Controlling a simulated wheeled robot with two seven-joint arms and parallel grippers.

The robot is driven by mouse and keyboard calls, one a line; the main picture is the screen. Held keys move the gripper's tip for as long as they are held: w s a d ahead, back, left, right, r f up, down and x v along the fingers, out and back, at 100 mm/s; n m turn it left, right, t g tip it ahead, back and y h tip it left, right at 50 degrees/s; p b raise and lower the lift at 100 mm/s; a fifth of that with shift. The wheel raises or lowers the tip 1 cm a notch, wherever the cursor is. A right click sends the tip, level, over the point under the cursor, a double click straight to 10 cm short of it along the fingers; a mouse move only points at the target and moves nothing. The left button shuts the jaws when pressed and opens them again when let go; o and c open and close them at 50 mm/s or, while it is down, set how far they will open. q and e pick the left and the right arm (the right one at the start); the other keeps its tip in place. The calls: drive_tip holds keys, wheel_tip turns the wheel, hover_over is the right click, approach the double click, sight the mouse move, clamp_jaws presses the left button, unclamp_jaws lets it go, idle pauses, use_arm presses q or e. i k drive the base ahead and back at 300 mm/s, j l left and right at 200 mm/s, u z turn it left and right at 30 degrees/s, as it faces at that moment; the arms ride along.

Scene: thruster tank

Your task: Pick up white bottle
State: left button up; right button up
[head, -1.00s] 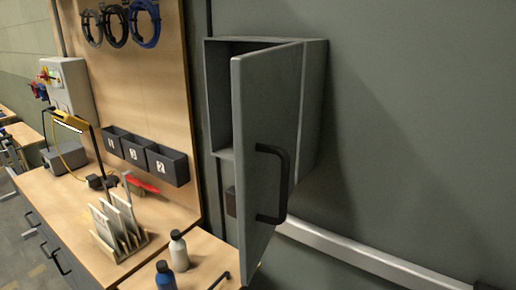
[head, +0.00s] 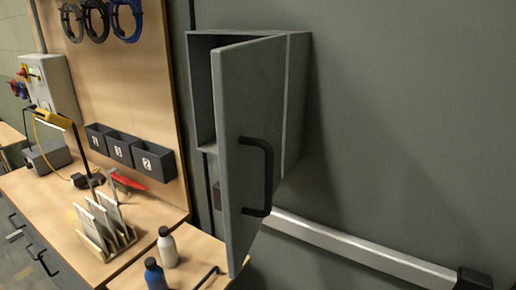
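The white bottle (head: 168,250) has a dark cap and stands upright on the lower wooden surface at the bottom of the head view. A blue bottle (head: 155,275) with a dark cap stands just in front of it, to the left, partly cut off by the lower edge. Neither of my grippers can be made out in the view.
A grey wall cabinet (head: 200,85) hangs above and right of the bottles, its door (head: 250,130) with a black handle (head: 268,175) swung open. A wooden rack with plates (head: 103,228) stands left. Black bins (head: 130,150) hang on the wood panel. A metal rail (head: 350,245) runs along the wall.

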sight(166, 243)
drive_tip(key=j+z, duration=0.35)
drive_tip(key=j, duration=1.05)
drive_tip(key=i, duration=0.05)
